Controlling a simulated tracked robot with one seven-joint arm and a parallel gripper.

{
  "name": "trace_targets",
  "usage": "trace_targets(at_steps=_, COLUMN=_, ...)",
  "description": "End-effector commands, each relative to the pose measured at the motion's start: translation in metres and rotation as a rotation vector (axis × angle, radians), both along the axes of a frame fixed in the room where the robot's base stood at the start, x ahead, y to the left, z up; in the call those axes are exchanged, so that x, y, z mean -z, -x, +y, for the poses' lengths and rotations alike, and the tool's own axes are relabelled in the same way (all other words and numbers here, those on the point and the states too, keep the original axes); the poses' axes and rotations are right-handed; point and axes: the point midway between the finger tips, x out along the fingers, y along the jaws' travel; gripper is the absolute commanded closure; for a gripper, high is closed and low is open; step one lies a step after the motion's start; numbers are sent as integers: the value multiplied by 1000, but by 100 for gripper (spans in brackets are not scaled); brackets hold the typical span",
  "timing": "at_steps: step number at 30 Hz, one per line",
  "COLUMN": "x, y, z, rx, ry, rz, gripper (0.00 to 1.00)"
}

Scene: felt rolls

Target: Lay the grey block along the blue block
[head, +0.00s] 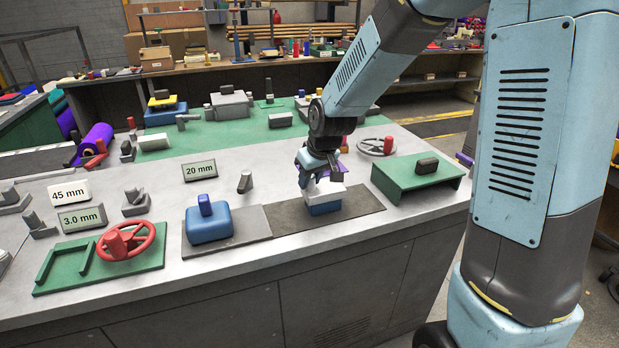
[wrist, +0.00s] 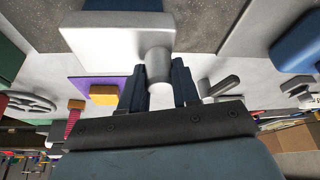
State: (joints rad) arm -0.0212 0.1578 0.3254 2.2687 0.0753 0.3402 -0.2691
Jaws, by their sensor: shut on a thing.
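The grey block (head: 327,191), pale and flat with a round knob, is held by my gripper (head: 320,174). In the wrist view its wide pale face (wrist: 105,40) shows, and the fingers (wrist: 160,85) are shut on its knob (wrist: 158,66). The blue block (head: 323,209) is directly beneath it on a dark mat. A strip of the blue block (wrist: 122,5) shows past the grey block's edge in the wrist view; the rest is hidden. The two look roughly aligned. I cannot tell whether they touch.
Another blue block with a handle (head: 209,226) stands left, on a grey mat (head: 258,222). A green stand (head: 388,182) is close on the right. A red handwheel (head: 125,241) on a green plate is far left. Label signs and small parts stand behind.

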Motion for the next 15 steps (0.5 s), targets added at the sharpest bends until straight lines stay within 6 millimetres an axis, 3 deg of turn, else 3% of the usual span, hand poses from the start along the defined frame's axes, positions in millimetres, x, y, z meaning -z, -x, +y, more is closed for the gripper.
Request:
trace_targets(at_steps=1, x=0, y=-1, z=0, rx=0, ry=0, rz=-2, gripper=100)
trace_targets(at_steps=2, x=0, y=-1, z=0, rx=0, ry=0, rz=-2, gripper=68)
trace_targets(at_steps=11, x=0, y=0, z=0, rx=0, ry=-1, rz=-1, gripper=40)
trace_targets(at_steps=15, x=0, y=0, z=0, rx=0, ry=0, rz=0, gripper=40)
